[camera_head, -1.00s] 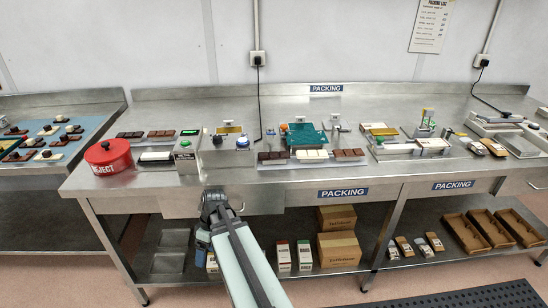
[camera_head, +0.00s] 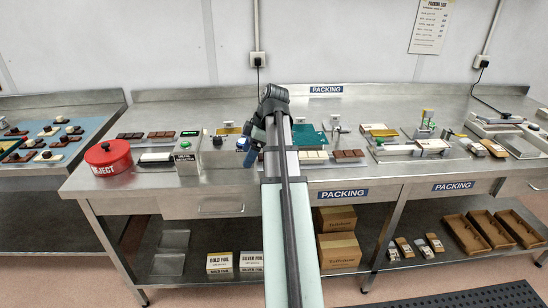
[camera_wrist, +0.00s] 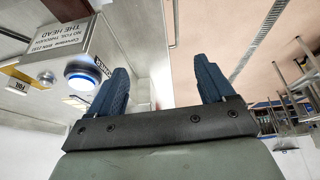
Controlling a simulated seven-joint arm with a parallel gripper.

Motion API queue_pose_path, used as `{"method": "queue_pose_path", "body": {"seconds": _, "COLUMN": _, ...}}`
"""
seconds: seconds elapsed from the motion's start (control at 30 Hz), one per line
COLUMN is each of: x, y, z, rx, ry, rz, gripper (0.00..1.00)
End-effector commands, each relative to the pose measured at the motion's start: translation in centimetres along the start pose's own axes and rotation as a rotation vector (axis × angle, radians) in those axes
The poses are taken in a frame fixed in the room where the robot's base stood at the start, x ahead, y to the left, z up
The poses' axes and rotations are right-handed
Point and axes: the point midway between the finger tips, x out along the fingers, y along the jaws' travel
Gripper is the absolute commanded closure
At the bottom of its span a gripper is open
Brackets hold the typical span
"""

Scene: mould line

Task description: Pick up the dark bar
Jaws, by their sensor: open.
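On the steel bench in the head view, a tray holds a white bar (camera_head: 312,155) and a brown bar (camera_head: 348,154). The left end of that tray, where a darker bar showed earlier, is hidden behind my arm. Farther left lie another dark bar (camera_head: 130,135) and a brown bar (camera_head: 161,134). My gripper (camera_head: 250,158) hangs over the bench near the left end of the front tray. In the wrist view its two blue fingers (camera_wrist: 162,68) are spread apart with nothing between them. No bar shows in that view.
A box with a green display (camera_head: 189,143) and a blue button (camera_head: 242,144) stand close to my gripper. The blue button shows large in the wrist view (camera_wrist: 82,76). A red reject bin (camera_head: 108,157) is at left. Free bench top lies behind.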

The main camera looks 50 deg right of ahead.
Motion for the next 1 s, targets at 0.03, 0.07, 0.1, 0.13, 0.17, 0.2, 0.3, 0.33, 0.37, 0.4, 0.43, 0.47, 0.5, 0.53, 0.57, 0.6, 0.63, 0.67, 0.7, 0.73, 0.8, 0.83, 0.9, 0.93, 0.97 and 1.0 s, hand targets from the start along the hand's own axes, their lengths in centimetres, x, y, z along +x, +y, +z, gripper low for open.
{"method": "queue_pose_path", "body": {"seconds": 0.03, "x": -2.4, "y": 2.6, "z": 1.6, "rx": 0.003, "ry": -0.004, "rz": 0.004, "gripper": 0.18}}
{"method": "queue_pose_path", "body": {"seconds": 0.07, "x": -3.5, "y": 3.5, "z": 2.4, "rx": 0.001, "ry": -0.007, "rz": 0.003, "gripper": 0.18}}
{"method": "queue_pose_path", "body": {"seconds": 0.1, "x": -4.9, "y": 4.6, "z": 3.6, "rx": 0.001, "ry": -0.011, "rz": 0.001, "gripper": 0.18}}
{"method": "queue_pose_path", "body": {"seconds": 0.13, "x": -5.9, "y": 5.4, "z": 4.5, "rx": 0.001, "ry": -0.013, "rz": 0.0, "gripper": 0.18}}
{"method": "queue_pose_path", "body": {"seconds": 0.17, "x": -6.8, "y": 6.0, "z": 5.4, "rx": 0.002, "ry": -0.016, "rz": -0.003, "gripper": 0.18}}
{"method": "queue_pose_path", "body": {"seconds": 0.2, "x": -7.9, "y": 6.8, "z": 6.5, "rx": 0.003, "ry": -0.018, "rz": -0.006, "gripper": 0.18}}
{"method": "queue_pose_path", "body": {"seconds": 0.3, "x": -10.2, "y": 8.3, "z": 8.8, "rx": 0.006, "ry": -0.024, "rz": -0.013, "gripper": 0.18}}
{"method": "queue_pose_path", "body": {"seconds": 0.33, "x": -10.7, "y": 8.6, "z": 9.3, "rx": 0.007, "ry": -0.025, "rz": -0.015, "gripper": 0.18}}
{"method": "queue_pose_path", "body": {"seconds": 0.37, "x": -11.2, "y": 8.8, "z": 9.8, "rx": 0.008, "ry": -0.026, "rz": -0.017, "gripper": 0.18}}
{"method": "queue_pose_path", "body": {"seconds": 0.4, "x": -11.7, "y": 9.0, "z": 10.3, "rx": 0.009, "ry": -0.027, "rz": -0.019, "gripper": 0.18}}
{"method": "queue_pose_path", "body": {"seconds": 0.43, "x": -11.9, "y": 9.2, "z": 10.6, "rx": 0.009, "ry": -0.027, "rz": -0.02, "gripper": 0.18}}
{"method": "queue_pose_path", "body": {"seconds": 0.47, "x": -12.1, "y": 9.2, "z": 10.8, "rx": 0.009, "ry": -0.028, "rz": -0.021, "gripper": 0.18}}
{"method": "queue_pose_path", "body": {"seconds": 0.5, "x": -12.2, "y": 9.3, "z": 11.1, "rx": 0.009, "ry": -0.028, "rz": -0.022, "gripper": 0.18}}
{"method": "queue_pose_path", "body": {"seconds": 0.53, "x": -12.1, "y": 9.3, "z": 11.2, "rx": 0.009, "ry": -0.029, "rz": -0.023, "gripper": 0.18}}
{"method": "queue_pose_path", "body": {"seconds": 0.57, "x": -11.9, "y": 9.3, "z": 11.2, "rx": 0.009, "ry": -0.029, "rz": -0.024, "gripper": 0.18}}
{"method": "queue_pose_path", "body": {"seconds": 0.6, "x": -11.5, "y": 9.2, "z": 11.3, "rx": 0.009, "ry": -0.029, "rz": -0.024, "gripper": 0.18}}
{"method": "queue_pose_path", "body": {"seconds": 0.63, "x": -11.1, "y": 9.2, "z": 11.3, "rx": 0.009, "ry": -0.029, "rz": -0.025, "gripper": 0.18}}
{"method": "queue_pose_path", "body": {"seconds": 0.67, "x": -10.6, "y": 9.1, "z": 11.3, "rx": 0.009, "ry": -0.029, "rz": -0.025, "gripper": 0.18}}
{"method": "queue_pose_path", "body": {"seconds": 0.7, "x": -9.9, "y": 9.1, "z": 11.3, "rx": 0.009, "ry": -0.029, "rz": -0.024, "gripper": 0.18}}
{"method": "queue_pose_path", "body": {"seconds": 0.73, "x": -9.4, "y": 9.0, "z": 11.3, "rx": 0.009, "ry": -0.029, "rz": -0.024, "gripper": 0.18}}
{"method": "queue_pose_path", "body": {"seconds": 0.8, "x": -8.1, "y": 9.0, "z": 11.4, "rx": 0.01, "ry": -0.029, "rz": -0.025, "gripper": 0.18}}
{"method": "queue_pose_path", "body": {"seconds": 0.83, "x": -7.6, "y": 9.0, "z": 11.4, "rx": 0.01, "ry": -0.029, "rz": -0.025, "gripper": 0.18}}
{"method": "queue_pose_path", "body": {"seconds": 0.9, "x": -6.5, "y": 9.0, "z": 11.4, "rx": 0.01, "ry": -0.029, "rz": -0.025, "gripper": 0.18}}
{"method": "queue_pose_path", "body": {"seconds": 0.93, "x": -6.0, "y": 9.0, "z": 11.4, "rx": 0.01, "ry": -0.029, "rz": -0.025, "gripper": 0.18}}
{"method": "queue_pose_path", "body": {"seconds": 0.97, "x": -5.6, "y": 9.0, "z": 11.4, "rx": 0.01, "ry": -0.029, "rz": -0.025, "gripper": 0.18}}
{"method": "queue_pose_path", "body": {"seconds": 1.0, "x": -5.1, "y": 9.0, "z": 11.4, "rx": 0.01, "ry": -0.029, "rz": -0.024, "gripper": 0.18}}
